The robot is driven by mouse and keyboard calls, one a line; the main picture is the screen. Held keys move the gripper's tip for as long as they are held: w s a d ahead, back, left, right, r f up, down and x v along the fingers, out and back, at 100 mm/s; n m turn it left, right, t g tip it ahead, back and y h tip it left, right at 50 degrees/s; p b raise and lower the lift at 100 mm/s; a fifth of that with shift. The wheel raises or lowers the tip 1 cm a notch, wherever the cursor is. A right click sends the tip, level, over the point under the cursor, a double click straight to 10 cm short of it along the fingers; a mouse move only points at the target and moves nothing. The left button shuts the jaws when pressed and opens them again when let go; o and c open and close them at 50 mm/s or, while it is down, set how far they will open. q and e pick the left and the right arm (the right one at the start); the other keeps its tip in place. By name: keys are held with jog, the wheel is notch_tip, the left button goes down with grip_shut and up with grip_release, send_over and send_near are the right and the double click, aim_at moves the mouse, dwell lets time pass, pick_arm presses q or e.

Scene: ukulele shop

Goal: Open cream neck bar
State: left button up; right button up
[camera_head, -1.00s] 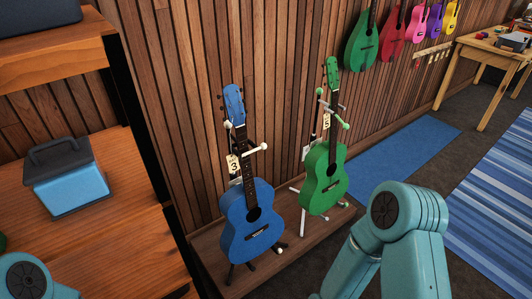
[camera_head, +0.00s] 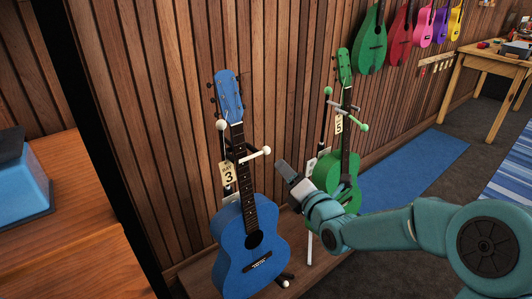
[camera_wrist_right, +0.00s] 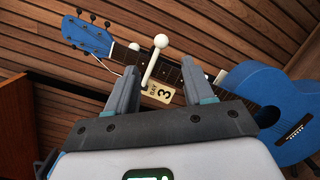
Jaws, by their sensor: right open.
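The cream neck bar (camera_head: 255,155), with a round cream knob on its end, reaches across the front of the blue guitar's neck (camera_head: 241,158) on its stand. In the right wrist view the cream bar (camera_wrist_right: 153,62) shows between the two fingers, ahead of them, crossing the dark fretboard. My right gripper (camera_head: 285,170) is open and empty, just right of the bar's knob and apart from it; its fingers also show in the wrist view (camera_wrist_right: 163,75). A tag reading 3 (camera_head: 228,174) hangs beside the neck. My left gripper is out of view.
A green guitar (camera_head: 335,177) on a stand with a green bar and tag 5 stands behind my right forearm. A wooden shelf with a blue box (camera_head: 22,195) is at the left. Slatted wall lies behind. A blue mat (camera_head: 405,172) covers floor at the right.

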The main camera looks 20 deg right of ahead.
aim_at(268, 153)
jog(key=w, duration=0.4)
jog(key=w+a, duration=0.1)
jog(key=w, duration=0.3)
jog(key=w+a, duration=0.1)
jog(key=w, duration=0.3)
jog(key=shift+w, duration=0.25)
grip_shut()
